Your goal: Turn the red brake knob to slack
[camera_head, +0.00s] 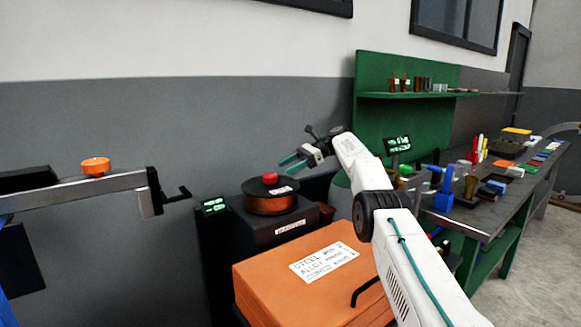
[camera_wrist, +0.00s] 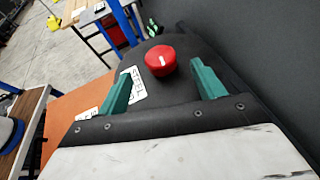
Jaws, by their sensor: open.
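The red brake knob (camera_head: 269,178) sits on top of a round dark and copper-coloured drum on a black stand. In the wrist view the red knob (camera_wrist: 161,59) shows a pale pointer line on its top and lies between and beyond the two green fingertips. My gripper (camera_head: 290,163) is open and empty, above and a little right of the knob in the head view. In the wrist view its fingers (camera_wrist: 160,85) are spread wide, with no contact visible. A white label with print (camera_wrist: 133,84) lies beside the knob, partly covered by the left finger.
An orange case (camera_head: 260,282) with a white label stands in front of the drum. A small lit display (camera_head: 214,206) is left of the drum. A grey beam (camera_head: 120,182) with an orange knob is at left. A cluttered workbench (camera_head: 490,220) runs along the right.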

